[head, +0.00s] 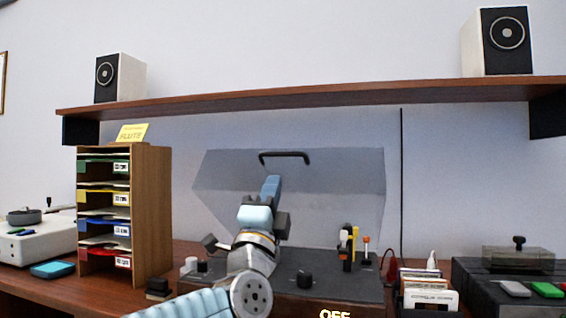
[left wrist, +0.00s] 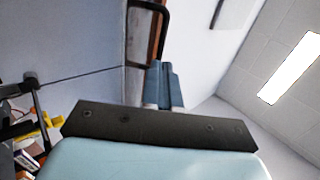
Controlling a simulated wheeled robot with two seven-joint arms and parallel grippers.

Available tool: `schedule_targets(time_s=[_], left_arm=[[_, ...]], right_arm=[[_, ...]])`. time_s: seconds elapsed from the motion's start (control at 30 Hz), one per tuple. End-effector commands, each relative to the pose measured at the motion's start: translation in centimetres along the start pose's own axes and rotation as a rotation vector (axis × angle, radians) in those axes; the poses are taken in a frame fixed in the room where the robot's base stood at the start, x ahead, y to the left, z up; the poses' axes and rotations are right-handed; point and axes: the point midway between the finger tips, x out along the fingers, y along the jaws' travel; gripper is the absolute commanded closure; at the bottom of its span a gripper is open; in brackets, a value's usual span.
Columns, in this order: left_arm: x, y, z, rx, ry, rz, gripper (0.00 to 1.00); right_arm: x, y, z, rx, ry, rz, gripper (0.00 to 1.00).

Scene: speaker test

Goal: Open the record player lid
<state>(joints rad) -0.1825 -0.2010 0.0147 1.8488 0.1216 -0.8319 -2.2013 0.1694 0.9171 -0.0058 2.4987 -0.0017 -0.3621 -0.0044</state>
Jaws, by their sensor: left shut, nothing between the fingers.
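The record player's see-through grey lid (head: 330,205) stands tilted up above the dark base (head: 345,289). Its black bar handle (head: 285,155) is at the upper edge. My left gripper (head: 272,182) is shut and empty, just below the handle in the head view, and its arm covers the middle of the player. In the left wrist view the shut fingers (left wrist: 165,85) point toward the handle (left wrist: 150,32); I cannot tell whether they touch it. The lid fills the left of that view (left wrist: 70,50). My right gripper is not in view.
A wooden paper sorter (head: 152,215) stands left of the player. White-labelled cases (head: 430,290) and a dark box with coloured buttons (head: 485,275) stand to the right. A shelf (head: 300,96) with two speakers runs above the lid.

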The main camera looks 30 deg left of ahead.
Motion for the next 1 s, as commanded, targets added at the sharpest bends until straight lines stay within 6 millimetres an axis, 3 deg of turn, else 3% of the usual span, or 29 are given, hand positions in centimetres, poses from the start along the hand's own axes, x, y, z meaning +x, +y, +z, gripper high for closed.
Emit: schedule_targets(time_s=[0.1,0.3,0.83,1.0], left_arm=[[2.7,-0.1,-0.1,-0.002,0.001,0.000,1.00],[5.5,-0.1,-0.1,-0.001,0.002,0.000,1.00],[6.6,0.0,-0.1,-0.001,0.002,0.001,1.00],[7.4,-0.5,0.1,-0.001,0.001,0.018,1.00]], right_arm=[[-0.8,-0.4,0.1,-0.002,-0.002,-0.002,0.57],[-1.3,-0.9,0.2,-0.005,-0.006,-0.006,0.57],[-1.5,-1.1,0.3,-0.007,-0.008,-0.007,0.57],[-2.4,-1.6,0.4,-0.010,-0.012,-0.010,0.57]])
